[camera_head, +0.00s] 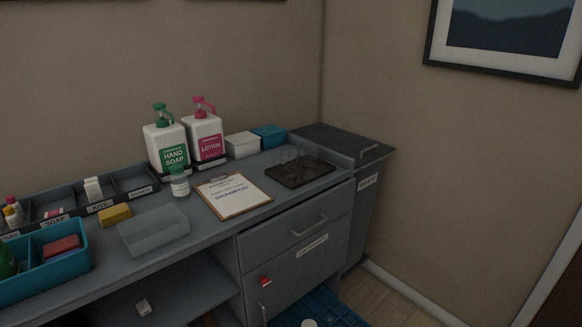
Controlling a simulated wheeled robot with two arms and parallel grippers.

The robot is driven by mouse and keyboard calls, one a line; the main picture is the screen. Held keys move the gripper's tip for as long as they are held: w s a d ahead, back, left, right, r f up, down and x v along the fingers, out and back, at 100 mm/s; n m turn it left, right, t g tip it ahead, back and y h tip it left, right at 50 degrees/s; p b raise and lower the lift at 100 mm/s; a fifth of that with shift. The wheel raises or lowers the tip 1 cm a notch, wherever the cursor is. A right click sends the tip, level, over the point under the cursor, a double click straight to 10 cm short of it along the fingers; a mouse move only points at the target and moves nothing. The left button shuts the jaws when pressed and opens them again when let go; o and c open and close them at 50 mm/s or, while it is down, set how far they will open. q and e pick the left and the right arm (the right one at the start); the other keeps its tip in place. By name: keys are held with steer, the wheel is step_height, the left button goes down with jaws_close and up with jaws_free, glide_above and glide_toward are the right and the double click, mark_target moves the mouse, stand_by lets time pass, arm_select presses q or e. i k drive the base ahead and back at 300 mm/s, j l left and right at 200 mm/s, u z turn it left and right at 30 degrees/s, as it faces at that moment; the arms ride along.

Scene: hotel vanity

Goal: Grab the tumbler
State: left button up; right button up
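A clear glass tumbler (288,157) stands on a dark tray (312,175) at the right end of the grey vanity counter. A second faint clear glass shape seems to stand just to its right on the tray; the transparency and dim light make the outlines hard to separate. Neither of my grippers is in the head view.
A hand soap bottle (166,147), a lotion bottle (205,139), a white box (242,145) and a teal box (269,136) line the back. A clipboard (233,195) lies left of the tray. A clear bin (154,230) and teal caddy (45,262) are further left.

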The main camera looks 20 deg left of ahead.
mark_target(289, 158)
steer(key=i+l+z, duration=0.45)
steer(key=l, duration=0.2)
steer(key=i+l+z, duration=0.3)
steer(key=i, duration=0.2)
steer(key=i+l+z, duration=0.15)
steer(key=i+z, duration=0.15)
steer(key=i, duration=0.15)
steer(key=i+u, duration=0.25)
steer(key=u, duration=0.25)
steer(key=i+l+u, duration=0.15)
steer(key=u, duration=0.35)
steer(key=i+u, duration=0.1)
steer(key=u, duration=0.3)
steer(key=i+l+u, duration=0.1)
steer(key=u, duration=0.35)
steer(key=i+l+u, duration=0.1)
steer(key=u, duration=0.3)
steer(key=i+l+u, duration=0.1)
steer(key=u, duration=0.3)
steer(key=l+u, duration=0.2)
steer(key=u, duration=0.25)
steer(key=i+l+u, duration=0.1)
steer(key=u, duration=0.3)
steer(key=l, duration=0.1)
